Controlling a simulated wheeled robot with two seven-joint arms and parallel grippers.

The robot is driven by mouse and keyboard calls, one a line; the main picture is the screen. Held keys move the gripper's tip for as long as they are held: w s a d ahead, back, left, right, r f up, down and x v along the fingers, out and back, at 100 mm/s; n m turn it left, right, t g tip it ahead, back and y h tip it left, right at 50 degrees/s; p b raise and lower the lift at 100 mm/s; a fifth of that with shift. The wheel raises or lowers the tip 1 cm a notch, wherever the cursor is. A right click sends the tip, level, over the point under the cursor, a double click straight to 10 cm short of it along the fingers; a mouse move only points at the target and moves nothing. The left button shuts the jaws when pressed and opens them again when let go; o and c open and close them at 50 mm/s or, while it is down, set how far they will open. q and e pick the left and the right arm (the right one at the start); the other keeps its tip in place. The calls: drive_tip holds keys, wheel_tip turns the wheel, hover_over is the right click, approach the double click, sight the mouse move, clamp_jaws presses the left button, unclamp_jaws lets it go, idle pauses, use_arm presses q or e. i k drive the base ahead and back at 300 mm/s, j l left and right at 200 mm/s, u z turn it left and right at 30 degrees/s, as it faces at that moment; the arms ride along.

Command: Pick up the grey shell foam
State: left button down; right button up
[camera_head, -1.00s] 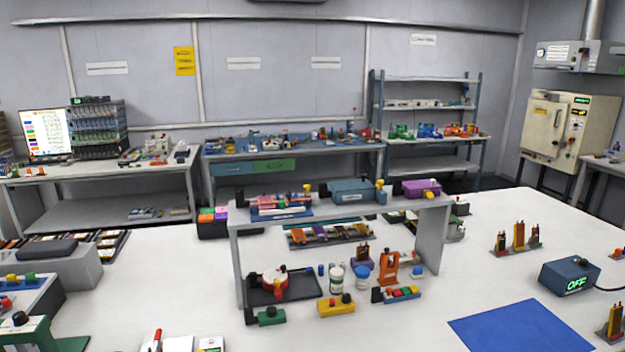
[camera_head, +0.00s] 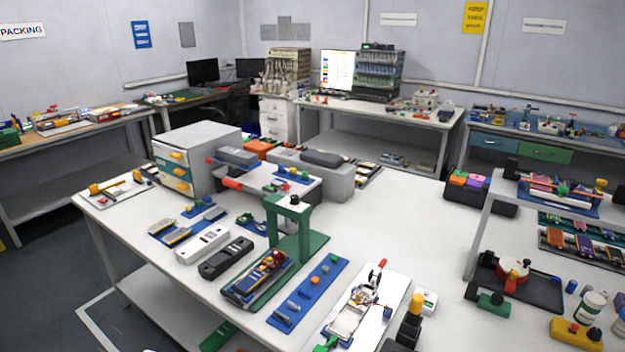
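I cannot tell for sure which thing is the grey shell foam. A dark grey rounded pad (camera_head: 322,158) lies on a light grey block (camera_head: 335,177) towards the back of the white table. A similar grey rounded piece (camera_head: 237,157) lies beside the white drawer cabinet. Neither of my grippers is in view.
The white table (camera_head: 390,220) fills the foreground. A green press (camera_head: 300,226), a blue strip (camera_head: 309,290) and a drawer cabinet (camera_head: 190,160) stand on it. A grey raised shelf (camera_head: 484,225) is at the right. Benches line the walls.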

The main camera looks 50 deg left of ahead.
sight(217, 211)
drive_tip(key=u, duration=2.15)
